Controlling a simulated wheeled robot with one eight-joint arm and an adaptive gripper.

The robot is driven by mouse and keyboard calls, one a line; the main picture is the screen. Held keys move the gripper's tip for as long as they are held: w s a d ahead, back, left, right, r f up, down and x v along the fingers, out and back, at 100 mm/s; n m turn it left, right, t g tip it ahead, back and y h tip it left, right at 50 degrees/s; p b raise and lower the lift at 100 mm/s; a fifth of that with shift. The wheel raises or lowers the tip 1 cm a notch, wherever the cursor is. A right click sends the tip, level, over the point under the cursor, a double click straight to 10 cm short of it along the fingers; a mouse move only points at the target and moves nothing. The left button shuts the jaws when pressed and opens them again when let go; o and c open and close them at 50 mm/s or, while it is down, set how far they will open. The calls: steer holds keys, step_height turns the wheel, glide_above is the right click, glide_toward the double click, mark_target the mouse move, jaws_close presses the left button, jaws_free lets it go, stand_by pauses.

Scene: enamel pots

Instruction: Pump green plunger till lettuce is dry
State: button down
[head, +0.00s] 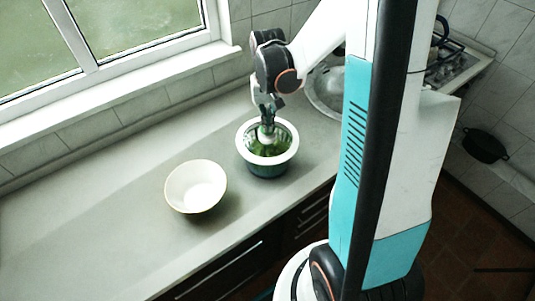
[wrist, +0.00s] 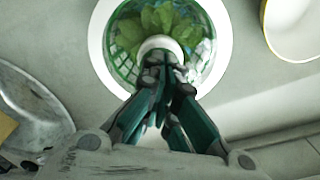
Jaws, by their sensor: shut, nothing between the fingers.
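The salad spinner (head: 250,160) stands on the counter with a broad white rim and a dark lower body; the rim also fills the top of the wrist view (wrist: 98,45). Green lettuce leaves (wrist: 160,18) show inside it. At its centre is a pale, round plunger top (wrist: 155,43), which looks whitish rather than clearly green. My gripper (head: 267,121) is shut and empty and points down over the centre of the spinner. In the wrist view its fingertips (wrist: 168,60) overlap the plunger top; I cannot tell whether they press on it. The plunger's shaft is hidden.
A cream bowl (head: 196,187), apparently empty, stands left of the spinner. A metal sink (head: 325,92) lies behind and right of it, and a stove (head: 455,62) beyond. The window sill (head: 130,85) runs along the back. The left counter is clear.

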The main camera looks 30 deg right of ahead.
steer(key=shift+r+p, duration=0.6)
steer(key=shift+r, duration=0.65)
step_height(320, 180, up, 7)
steer(key=p, duration=0.4)
steer(key=shift+p, duration=0.35)
